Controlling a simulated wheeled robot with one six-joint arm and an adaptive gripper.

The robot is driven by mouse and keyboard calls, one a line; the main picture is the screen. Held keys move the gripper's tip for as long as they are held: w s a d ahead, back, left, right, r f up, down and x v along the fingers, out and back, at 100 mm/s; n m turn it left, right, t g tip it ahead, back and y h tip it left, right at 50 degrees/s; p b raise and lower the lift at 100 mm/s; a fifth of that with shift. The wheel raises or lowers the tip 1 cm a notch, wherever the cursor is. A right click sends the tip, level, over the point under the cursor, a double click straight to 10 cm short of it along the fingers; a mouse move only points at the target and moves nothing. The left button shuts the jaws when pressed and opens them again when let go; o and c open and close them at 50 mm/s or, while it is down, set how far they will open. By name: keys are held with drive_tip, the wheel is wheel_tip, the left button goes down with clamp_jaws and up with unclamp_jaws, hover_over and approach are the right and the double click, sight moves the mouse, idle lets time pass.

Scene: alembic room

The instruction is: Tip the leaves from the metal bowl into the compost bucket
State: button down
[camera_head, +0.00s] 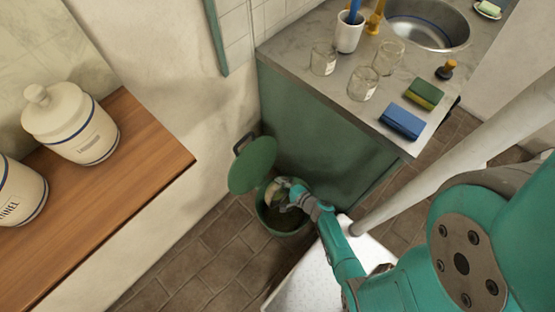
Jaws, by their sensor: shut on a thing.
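The green compost bucket (288,234) stands on the floor in front of the green cabinet, its round lid (253,165) swung open at the upper left. My gripper (288,197) reaches over the bucket's mouth from the right. It is shut on what appears to be the metal bowl (275,191), a small pale rounded shape that looks tilted over the bucket. The gripper hides part of the bowl and the bucket's opening. Inside the bucket is dark, brownish-green matter; I cannot make out single leaves or whether any are in the bowl.
A counter with a sink (428,25), glass jars (363,83), a white cup (349,32) and a blue sponge (402,121) is behind right. A wooden shelf (110,190) with ceramic jars (72,124) is at left. Tiled floor (195,262) left of the bucket is clear.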

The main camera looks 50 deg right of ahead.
drive_tip(key=s+t, duration=0.5)
drive_tip(key=s, duration=0.1)
drive_tip(key=shift+s, duration=0.4)
drive_tip(key=shift+f+g, duration=0.1)
drive_tip(key=shift+g, duration=0.2)
idle(1.8)
